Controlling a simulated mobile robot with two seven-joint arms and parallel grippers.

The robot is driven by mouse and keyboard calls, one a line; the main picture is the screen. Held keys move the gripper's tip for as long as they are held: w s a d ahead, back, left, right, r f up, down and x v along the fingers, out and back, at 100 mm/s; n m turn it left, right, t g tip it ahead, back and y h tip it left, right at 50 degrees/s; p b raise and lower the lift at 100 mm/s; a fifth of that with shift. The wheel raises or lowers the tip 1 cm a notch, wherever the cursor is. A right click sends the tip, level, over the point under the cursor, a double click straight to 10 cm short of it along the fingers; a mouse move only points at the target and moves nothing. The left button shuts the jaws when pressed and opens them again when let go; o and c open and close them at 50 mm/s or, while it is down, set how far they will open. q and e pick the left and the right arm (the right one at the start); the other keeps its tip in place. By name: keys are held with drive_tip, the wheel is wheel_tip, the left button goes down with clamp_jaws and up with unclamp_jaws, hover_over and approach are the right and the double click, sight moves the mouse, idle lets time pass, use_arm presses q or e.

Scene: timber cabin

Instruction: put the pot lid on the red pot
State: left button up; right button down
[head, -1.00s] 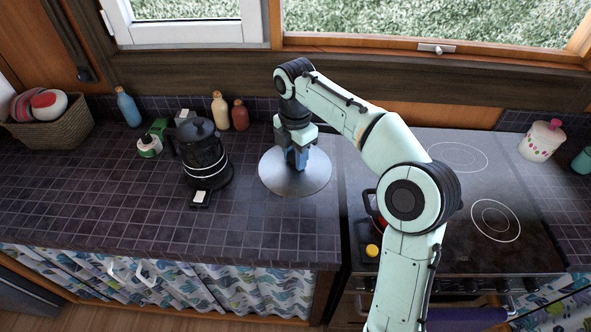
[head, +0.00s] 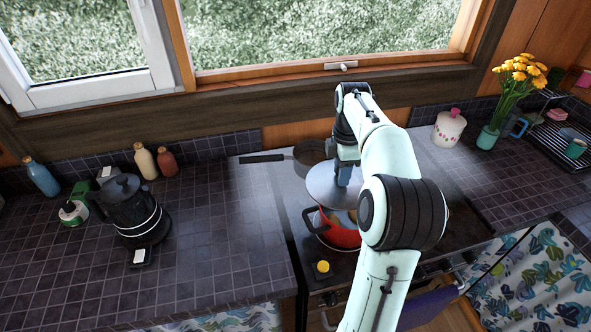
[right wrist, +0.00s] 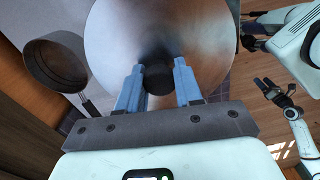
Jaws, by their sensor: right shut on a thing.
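My right gripper (head: 345,180) is shut on the dark knob (right wrist: 158,78) of the pot lid. The lid (head: 322,190) is a round grey metal disc, held in the air; it fills the top middle of the right wrist view (right wrist: 120,45). The red pot (head: 338,236) stands on the stove below and slightly nearer than the lid. Its back part is hidden by the lid and its right side by my arm. Part of its open mouth shows, with something yellowish inside. My left gripper (right wrist: 275,88) shows small in the right wrist view, with its fingers apart.
A grey pan (head: 312,152) stands at the back of the stove, its dark handle (head: 262,158) pointing left. A black kettle (head: 130,210) and several bottles are on the left counter. A white jar (head: 449,128) stands right of the stove. The counter just left of the stove is clear.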

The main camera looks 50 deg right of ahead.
sight(356, 182)
drive_tip(key=s, duration=0.1)
drive_tip(key=s+d+m, duration=0.1)
drive_tip(key=s, duration=0.1)
drive_tip(key=shift+s+d, duration=0.25)
drive_tip(key=shift+d, duration=0.15)
drive_tip(key=shift+s+f+b, duration=0.1)
drive_tip(key=shift+f+b, duration=1.3)
drive_tip(key=shift+f, duration=0.65)
drive_tip(key=shift+f+b, duration=0.55)
drive_tip(key=shift+f, duration=0.5)
use_arm(q)
drive_tip(key=s+f, duration=0.4)
drive_tip(key=f, duration=0.1)
drive_tip(key=shift+s+g, duration=0.3)
drive_tip(key=shift+s, duration=0.05)
drive_tip(key=shift+w+r, duration=0.2)
drive_tip(key=shift+s+f, duration=0.4)
drive_tip(key=shift+f, duration=0.15)
use_arm(e)
drive_tip(key=shift+f, duration=0.75)
drive_tip(key=c, duration=0.7)
unclamp_jaws()
drive_tip(key=shift+o, duration=0.2)
